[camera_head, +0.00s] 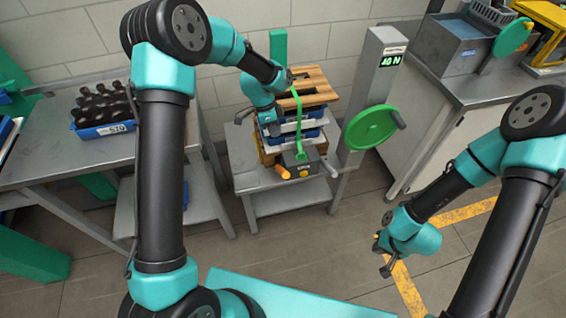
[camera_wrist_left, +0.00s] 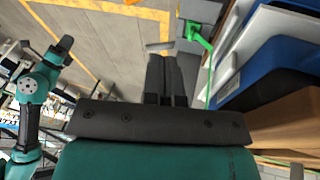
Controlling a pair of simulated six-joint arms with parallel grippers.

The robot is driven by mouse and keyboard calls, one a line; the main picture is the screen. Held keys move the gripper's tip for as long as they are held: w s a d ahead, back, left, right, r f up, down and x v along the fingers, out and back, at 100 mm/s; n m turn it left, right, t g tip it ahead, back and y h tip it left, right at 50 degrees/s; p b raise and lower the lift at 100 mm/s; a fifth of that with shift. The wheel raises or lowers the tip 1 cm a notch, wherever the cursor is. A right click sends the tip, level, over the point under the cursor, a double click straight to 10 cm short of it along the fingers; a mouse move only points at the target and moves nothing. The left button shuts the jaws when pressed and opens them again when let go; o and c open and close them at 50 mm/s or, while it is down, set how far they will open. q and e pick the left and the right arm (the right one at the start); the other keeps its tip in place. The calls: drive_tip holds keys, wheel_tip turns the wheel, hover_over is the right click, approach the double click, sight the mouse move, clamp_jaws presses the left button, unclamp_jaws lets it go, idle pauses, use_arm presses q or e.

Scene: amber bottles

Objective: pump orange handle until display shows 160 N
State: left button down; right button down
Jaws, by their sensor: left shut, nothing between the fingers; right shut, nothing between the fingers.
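The orange handle (camera_head: 275,173) sticks out to the left of a dark tensioner (camera_head: 302,160) at the front of a strapped stack. The display (camera_head: 391,60) on a grey post glows green and reads what looks like 40 N. My left gripper (camera_head: 242,117) is at the stack's left side, above and behind the handle, apart from it. In the left wrist view its fingers (camera_wrist_left: 166,78) are shut and empty, with the stack on the right. My right gripper (camera_head: 386,262) is shut and empty, low over the floor at the right, far from the handle.
A green strap (camera_head: 298,120) runs over the stack of wood, white and blue layers on a small grey table (camera_head: 290,202). A green handwheel (camera_head: 371,127) stands right of it. A blue crate of dark bottles (camera_head: 103,112) sits on the left bench. Floor in front is free.

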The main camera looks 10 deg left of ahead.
idle(0.4)
use_arm(q)
hover_over(283, 169)
drive_tip(key=w, duration=0.3)
drive_tip(key=f, duration=0.9)
drive_tip(key=shift+s+a+f, duration=0.15)
drive_tip(key=shift+s+a, duration=0.1)
drive_tip(key=shift+s+d+f, duration=0.2)
drive_tip(key=shift+s+f, duration=0.6)
drive_tip(key=shift+s, duration=0.05)
drive_tip(key=shift+s+d+f, duration=0.1)
drive_tip(key=shift+s+f, duration=0.4)
drive_tip(key=shift+s+d+f, duration=0.1)
drive_tip(key=shift+d, duration=0.05)
